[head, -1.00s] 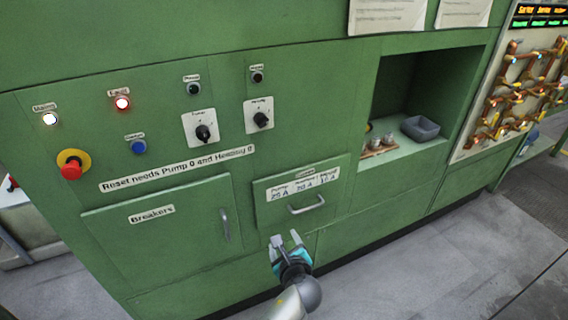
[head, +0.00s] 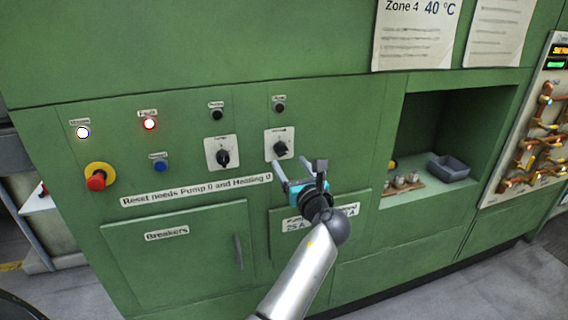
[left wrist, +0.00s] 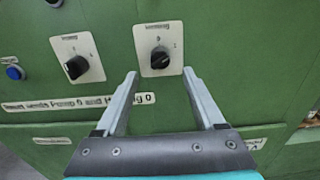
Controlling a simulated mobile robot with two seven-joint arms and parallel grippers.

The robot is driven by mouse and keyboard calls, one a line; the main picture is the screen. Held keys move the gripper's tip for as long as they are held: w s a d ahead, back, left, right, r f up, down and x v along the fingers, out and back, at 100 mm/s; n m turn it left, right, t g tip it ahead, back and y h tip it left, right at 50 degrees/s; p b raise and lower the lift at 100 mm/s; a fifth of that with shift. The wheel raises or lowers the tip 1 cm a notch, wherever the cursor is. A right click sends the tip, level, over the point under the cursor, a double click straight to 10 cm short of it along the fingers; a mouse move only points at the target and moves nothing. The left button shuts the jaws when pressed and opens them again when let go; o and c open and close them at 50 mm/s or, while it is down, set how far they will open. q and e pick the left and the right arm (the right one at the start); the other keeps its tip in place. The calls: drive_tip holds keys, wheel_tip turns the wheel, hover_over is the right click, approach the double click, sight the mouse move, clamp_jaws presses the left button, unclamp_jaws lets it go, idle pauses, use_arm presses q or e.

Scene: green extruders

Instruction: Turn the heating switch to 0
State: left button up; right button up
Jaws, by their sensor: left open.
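The heating switch (head: 280,148) is a black rotary knob on a white plate, the right one of two such switches on the green panel. It also shows in the left wrist view (left wrist: 160,58), between and just beyond my fingertips. The pump switch (head: 223,157) is the similar knob to its left, also seen in the left wrist view (left wrist: 76,67). My left gripper (head: 298,168) is open and empty, just below and in front of the heating switch, apart from it. The knob's exact setting is too small to read. My right gripper is not in view.
A label (head: 197,190) reads "Reset needs Pump 0 and Heating 0". A red emergency button (head: 96,181), a blue button (head: 160,166) and lit lamps sit on the left. A breakers door (head: 180,262) with a handle is below. A recess with a grey bin (head: 449,168) lies right.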

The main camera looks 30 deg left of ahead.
sight(283, 154)
use_arm(q)
drive_tip(key=b+x, duration=0.2)
drive_tip(key=x, duration=0.2)
drive_tip(key=shift+w+a+f+b, duration=0.1)
drive_tip(key=shift+w+a+b, duration=0.15)
drive_tip(key=shift+b, duration=0.05)
drive_tip(key=shift+w+a+b, duration=0.3)
drive_tip(key=shift+w+a, duration=0.1)
drive_tip(key=shift+a, duration=0.05)
clamp_jaws()
